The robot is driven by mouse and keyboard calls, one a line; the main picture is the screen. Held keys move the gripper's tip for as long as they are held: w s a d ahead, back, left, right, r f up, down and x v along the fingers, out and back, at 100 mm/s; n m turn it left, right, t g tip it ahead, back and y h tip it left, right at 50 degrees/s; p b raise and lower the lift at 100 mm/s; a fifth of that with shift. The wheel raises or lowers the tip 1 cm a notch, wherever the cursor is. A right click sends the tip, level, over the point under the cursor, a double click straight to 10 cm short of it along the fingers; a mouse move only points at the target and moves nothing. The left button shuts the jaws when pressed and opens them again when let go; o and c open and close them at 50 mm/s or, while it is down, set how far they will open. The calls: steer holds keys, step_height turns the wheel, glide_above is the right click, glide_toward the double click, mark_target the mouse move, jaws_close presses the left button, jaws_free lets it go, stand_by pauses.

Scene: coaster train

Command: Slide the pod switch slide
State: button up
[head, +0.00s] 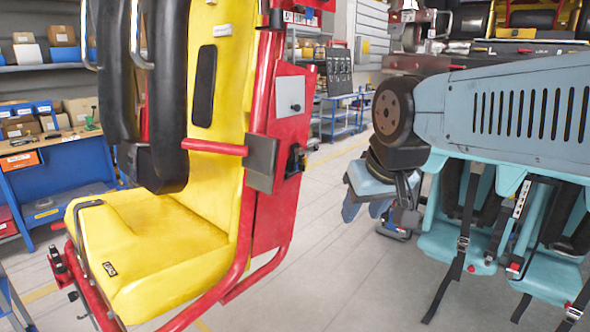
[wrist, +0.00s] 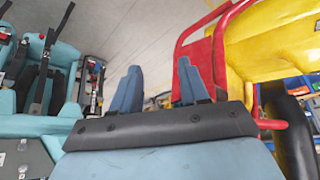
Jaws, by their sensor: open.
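A yellow seat pod (head: 165,235) in a red frame fills the left of the head view. A small black fitting (head: 295,160), which looks like the pod switch slide, is on its red side panel (head: 280,205), below a grey plate (head: 291,107). My gripper (head: 362,208) is to the right of the panel, apart from it. In the wrist view its two blue fingers (wrist: 159,80) stand apart with nothing between them. The yellow pod (wrist: 280,45) and red frame (wrist: 203,60) show beyond the right finger. I cannot make out the slide there.
Teal seats (head: 450,250) with black straps are at the right; they also show in the wrist view (wrist: 65,60). A blue workbench (head: 55,175) and shelves with boxes stand behind the pod at left. Open grey floor (head: 325,255) lies between the pod and teal seats.

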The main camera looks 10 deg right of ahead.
steer(key=shift+a+f, duration=0.1)
steer(key=shift+f, duration=0.05)
steer(key=shift+c, duration=0.7)
steer(key=w+a+f+m+g+y, duration=0.3)
steer(key=w+a+f+m+y, duration=0.1)
steer(key=a+m+y, duration=0.15)
steer(key=m+t+y, duration=0.5)
steer(key=m+t, duration=0.7)
steer(key=m, duration=1.1)
glide_toward(301, 167)
steer(key=x, duration=0.8)
steer(key=shift+w+r, duration=0.15)
steer(key=shift+r, duration=0.05)
steer(key=shift+d, duration=0.1)
jaws_close()
